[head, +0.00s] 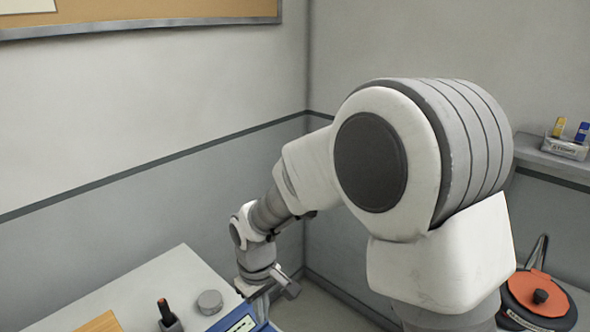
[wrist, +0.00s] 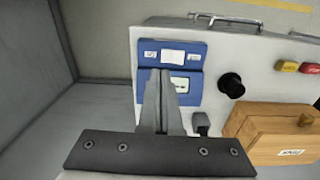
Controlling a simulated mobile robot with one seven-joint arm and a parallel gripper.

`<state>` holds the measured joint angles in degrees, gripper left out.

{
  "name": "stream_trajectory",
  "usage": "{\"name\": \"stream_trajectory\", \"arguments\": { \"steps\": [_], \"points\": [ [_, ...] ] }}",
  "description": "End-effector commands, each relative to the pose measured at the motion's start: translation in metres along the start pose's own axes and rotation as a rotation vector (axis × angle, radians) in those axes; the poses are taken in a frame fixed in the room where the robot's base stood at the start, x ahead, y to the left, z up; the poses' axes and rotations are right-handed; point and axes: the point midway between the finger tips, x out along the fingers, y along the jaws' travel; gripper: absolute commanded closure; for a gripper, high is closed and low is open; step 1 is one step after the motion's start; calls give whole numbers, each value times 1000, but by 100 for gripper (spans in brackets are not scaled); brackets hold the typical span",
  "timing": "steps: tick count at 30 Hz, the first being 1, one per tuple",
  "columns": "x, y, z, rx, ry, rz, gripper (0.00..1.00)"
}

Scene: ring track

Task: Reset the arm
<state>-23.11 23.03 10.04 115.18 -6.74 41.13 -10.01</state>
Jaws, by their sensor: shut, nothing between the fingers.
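My gripper (wrist: 160,80) is shut and empty in the wrist view. Its grey fingers overlap a blue device (wrist: 194,52) with a small screen on the light table; I cannot tell whether they touch it. In the head view my arm reaches down and left from its large white shoulder. The gripper end (head: 268,294) is low in the picture, beside the table's right edge, and its fingertips are hard to make out. The blue device (head: 240,324) shows just below it, cut off by the bottom edge.
The table (head: 150,276) also bears a grey round knob (head: 210,302) and a dark upright thing (head: 168,316). A wooden box (wrist: 272,135) and red and yellow buttons (wrist: 288,66) show in the wrist view. Right, an orange-topped round device (head: 538,296) stands below a shelf (head: 553,162).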

Motion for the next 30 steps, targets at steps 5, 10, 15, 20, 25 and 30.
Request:
{"name": "stream_trajectory", "arguments": {
  "steps": [5, 10, 15, 20, 25, 30],
  "points": [
    [-53, 30, 29, 120, 62, 47, 100],
    [-99, 52, 68, 250, 124, 88, 100],
    [-137, 65, 111, 380, 188, 123, 100],
    [-165, 69, 153, 503, 253, 150, 100],
    [-186, 66, 197, 629, 326, 174, 100],
    [-197, 58, 232, 736, 393, 189, 100]
  ]
}}
